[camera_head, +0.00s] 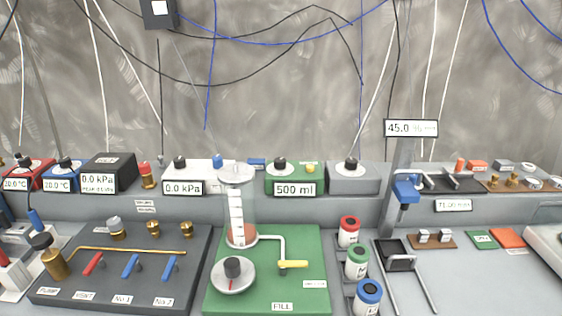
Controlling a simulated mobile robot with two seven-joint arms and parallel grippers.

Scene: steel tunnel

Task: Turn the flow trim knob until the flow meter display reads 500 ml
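The green flow meter box (295,179) stands on the back ledge, and its display (295,190) reads 500 ml. A black knob (280,162) and a small yellow knob (310,168) sit on top of that box. I cannot tell which of the knobs in view is the flow trim knob. On the green FILL board (270,295) in front is a grey dial with a black knob (233,268). A clear graduated cylinder (237,210) stands behind it, with a reddish bottom. Neither of my grippers is in view.
A yellow lever (293,264) sits on the green board. A dark board with red and blue levers (125,265) lies to the left. Red, green and blue-capped canisters (357,262) stand to the right, beside a grey stand (402,180).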

